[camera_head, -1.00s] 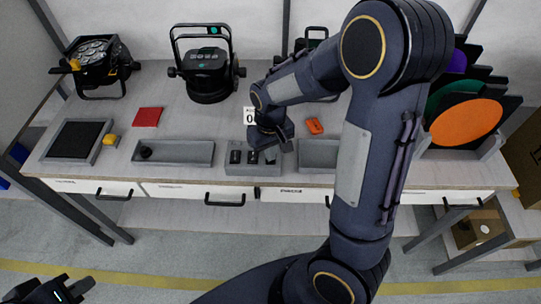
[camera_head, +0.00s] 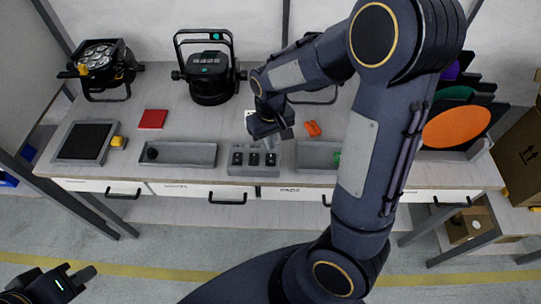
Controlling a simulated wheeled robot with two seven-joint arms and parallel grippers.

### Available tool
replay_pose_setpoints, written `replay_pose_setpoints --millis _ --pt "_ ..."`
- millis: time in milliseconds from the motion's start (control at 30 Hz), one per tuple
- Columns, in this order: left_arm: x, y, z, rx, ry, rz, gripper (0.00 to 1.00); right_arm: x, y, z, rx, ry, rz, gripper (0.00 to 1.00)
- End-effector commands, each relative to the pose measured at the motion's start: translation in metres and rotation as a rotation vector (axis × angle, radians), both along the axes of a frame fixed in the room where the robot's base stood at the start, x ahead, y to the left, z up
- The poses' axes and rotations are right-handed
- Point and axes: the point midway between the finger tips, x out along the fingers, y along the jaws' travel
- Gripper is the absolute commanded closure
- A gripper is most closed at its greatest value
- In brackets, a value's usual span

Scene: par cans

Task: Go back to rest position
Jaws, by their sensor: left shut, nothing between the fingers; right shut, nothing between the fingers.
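My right gripper (camera_head: 274,142) is shut and empty. It hangs above the small grey tray (camera_head: 240,172) with several dark slots, just behind its right part. My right arm crosses the right half of the view and hides part of the bench (camera_head: 200,125). My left gripper (camera_head: 84,275) is at the bottom left corner, low in front of the bench and away from everything; it is shut.
Par cans stand at the back left (camera_head: 105,68) and back middle (camera_head: 207,75). A red cloth (camera_head: 153,119), a black pad (camera_head: 85,142), a grey tray (camera_head: 190,155) and an orange item (camera_head: 312,128) lie on the bench. Coloured discs (camera_head: 456,127) stand in a rack at right.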

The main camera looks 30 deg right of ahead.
Motion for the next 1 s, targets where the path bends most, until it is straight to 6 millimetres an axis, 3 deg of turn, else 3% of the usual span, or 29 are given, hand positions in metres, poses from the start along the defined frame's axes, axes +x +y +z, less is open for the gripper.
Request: replay_pose_setpoints --millis 367,533,667,800,1000 --pt "0.000 0.000 -0.001 0.000 0.000 0.000 1.00 0.000 0.000 -0.001 0.001 0.000 -0.001 1.00" --pt "0.000 0.000 -0.001 0.000 0.000 0.000 1.00 -0.012 0.001 0.016 0.057 -0.032 -0.025 1.00" --pt "0.000 0.000 -0.001 0.000 0.000 0.000 1.00 -0.040 0.006 0.050 0.166 -0.108 -0.064 1.00" --pt "0.000 0.000 -0.001 0.000 0.000 0.000 1.00 -0.082 0.014 0.086 0.277 -0.219 -0.095 1.00" --pt "0.000 0.000 -0.001 0.000 0.000 0.000 1.00 -0.137 0.029 0.115 0.353 -0.374 -0.113 1.00"
